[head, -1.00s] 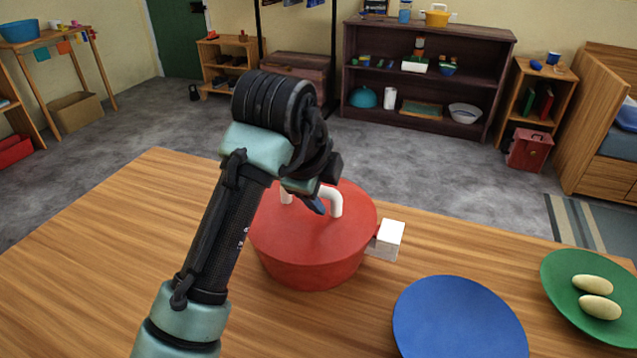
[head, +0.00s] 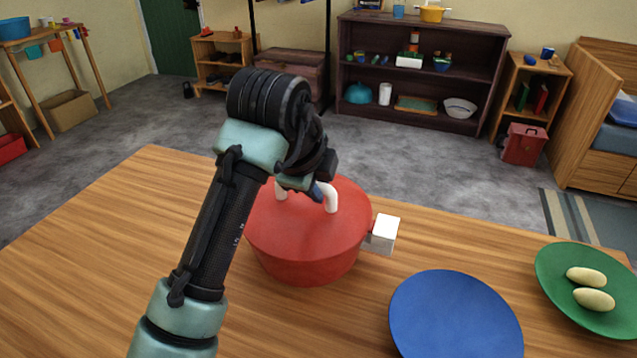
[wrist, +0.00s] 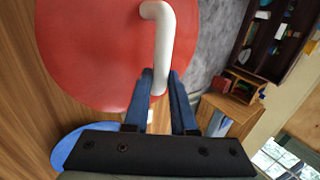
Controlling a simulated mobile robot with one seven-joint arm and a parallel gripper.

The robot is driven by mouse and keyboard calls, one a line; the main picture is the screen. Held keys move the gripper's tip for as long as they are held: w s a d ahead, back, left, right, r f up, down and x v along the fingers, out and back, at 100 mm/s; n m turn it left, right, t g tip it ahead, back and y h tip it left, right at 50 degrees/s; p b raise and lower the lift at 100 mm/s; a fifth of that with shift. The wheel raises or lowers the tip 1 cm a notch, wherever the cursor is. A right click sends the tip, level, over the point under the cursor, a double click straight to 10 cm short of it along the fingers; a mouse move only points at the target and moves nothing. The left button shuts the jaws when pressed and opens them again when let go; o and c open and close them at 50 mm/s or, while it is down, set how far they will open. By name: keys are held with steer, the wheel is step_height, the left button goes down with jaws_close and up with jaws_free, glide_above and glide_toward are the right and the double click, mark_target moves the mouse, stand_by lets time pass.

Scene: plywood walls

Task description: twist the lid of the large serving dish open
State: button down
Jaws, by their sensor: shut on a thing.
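The large red serving dish (head: 310,262) stands on the wooden table, with a white block-like side handle (head: 385,235) on its right. Its red lid (head: 300,222) is on top and carries a white arched handle (head: 331,197). The lid also shows in the wrist view (wrist: 95,50). My gripper (wrist: 160,80) has its two blue fingers on either side of the lid's white handle (wrist: 165,35) and is shut on it near one end. In the head view my wrist covers the middle of the handle and most of my gripper (head: 317,194).
A blue plate (head: 455,315) lies right of the dish, near the table's front. A green plate (head: 560,275) with two pale oval items lies farther right. The table (head: 95,255) is clear to the left. Shelves stand against the far wall.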

steer(key=shift+r, duration=0.1)
steer(key=shift+w+d+n+y+p, duration=0.2)
steer(key=shift+n+y+p, duration=0.3)
steer(key=shift+n+p, duration=0.4)
steer(key=shift+w+n+y, duration=0.1)
steer(key=shift+n+y, duration=0.2)
steer(key=shift+n, duration=0.1)
steer(key=shift+n+p, duration=0.3)
steer(key=shift+p, duration=0.3)
steer(key=shift+w+d+y, duration=0.1)
steer(key=shift+y, duration=0.2)
steer(key=shift+w+n+y+p, duration=0.2)
steer(key=shift+n+y+p, duration=0.3)
steer(key=shift+n+p, duration=0.6)
steer(key=shift+n+p, duration=0.3)
steer(key=shift+p, duration=0.05)
